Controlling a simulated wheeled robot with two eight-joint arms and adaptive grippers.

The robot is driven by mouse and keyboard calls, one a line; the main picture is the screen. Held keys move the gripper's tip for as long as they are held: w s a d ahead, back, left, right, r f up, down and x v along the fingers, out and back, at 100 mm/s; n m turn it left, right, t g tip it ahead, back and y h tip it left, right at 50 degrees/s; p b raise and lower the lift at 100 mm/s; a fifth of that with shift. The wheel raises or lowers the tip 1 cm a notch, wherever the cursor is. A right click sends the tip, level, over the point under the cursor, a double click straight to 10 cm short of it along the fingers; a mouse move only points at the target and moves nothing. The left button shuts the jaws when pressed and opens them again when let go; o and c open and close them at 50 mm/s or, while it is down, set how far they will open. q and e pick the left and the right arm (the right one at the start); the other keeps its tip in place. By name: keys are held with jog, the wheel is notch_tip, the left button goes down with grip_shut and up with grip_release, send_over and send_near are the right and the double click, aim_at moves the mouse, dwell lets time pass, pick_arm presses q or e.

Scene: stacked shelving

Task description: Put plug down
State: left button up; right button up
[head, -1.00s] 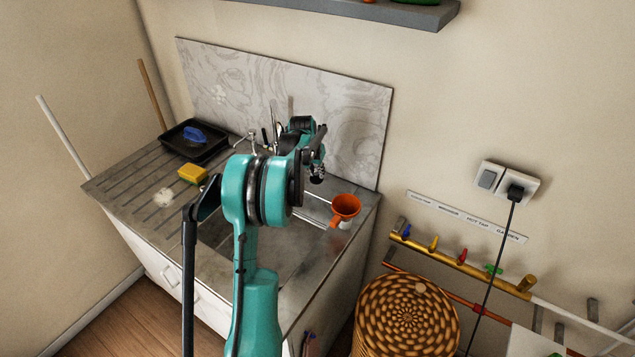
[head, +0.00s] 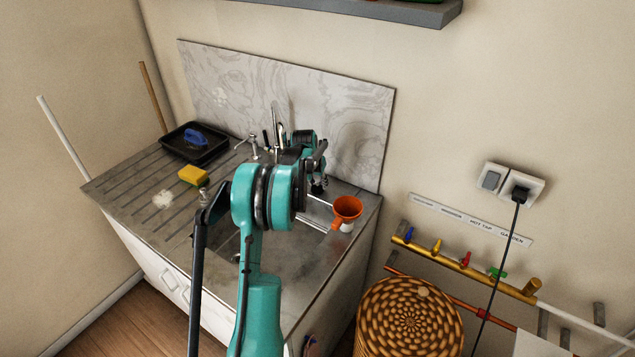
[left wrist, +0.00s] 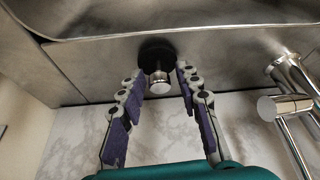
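The plug (left wrist: 157,55), a black round stopper with a silver knob, is at the metal sink ledge (left wrist: 95,65) in the left wrist view. My left gripper (left wrist: 160,76) has its purple-padded fingers spread, one on each side of the knob, with gaps showing. In the head view my left gripper (head: 318,186) is low over the back of the sink (head: 290,262), near the tap (head: 275,125). I cannot make out the plug there. My right gripper is not in view.
An orange funnel (head: 347,208) stands at the sink's right edge. A yellow sponge (head: 193,175) and a black tray (head: 195,143) with a blue brush are on the drainer. A tap fitting (left wrist: 290,105) is close to the right finger in the wrist view.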

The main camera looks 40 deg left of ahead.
pick_arm(q)
jog(key=shift+r, duration=0.25)
jog(key=a+p+v, duration=0.1)
jog(key=p+v, duration=0.1)
jog(key=v, duration=0.5)
jog(key=s+d+r, duration=0.3)
jog(key=d+r, duration=0.1)
jog(key=d, duration=0.3)
jog(key=s+d+r+m+t, duration=0.1)
jog(key=s+d+r, duration=0.2)
jog(key=d, duration=0.4)
jog(key=s+d+r, duration=0.2)
jog(key=d+r, duration=0.2)
jog(key=d, duration=0.4)
jog(key=s+d+f+m+t, duration=0.1)
jog(key=s+d+f, duration=0.1)
jog(key=s+d, duration=0.5)
jog(key=s+d+f+m+h, duration=0.1)
jog(key=s+d+f, duration=0.1)
jog(key=s+d, duration=0.6)
jog(key=s, duration=0.4)
jog(key=shift+s+d+t, duration=0.2)
jog(key=shift+d+t, duration=0.15)
jog(key=shift+t, duration=0.05)
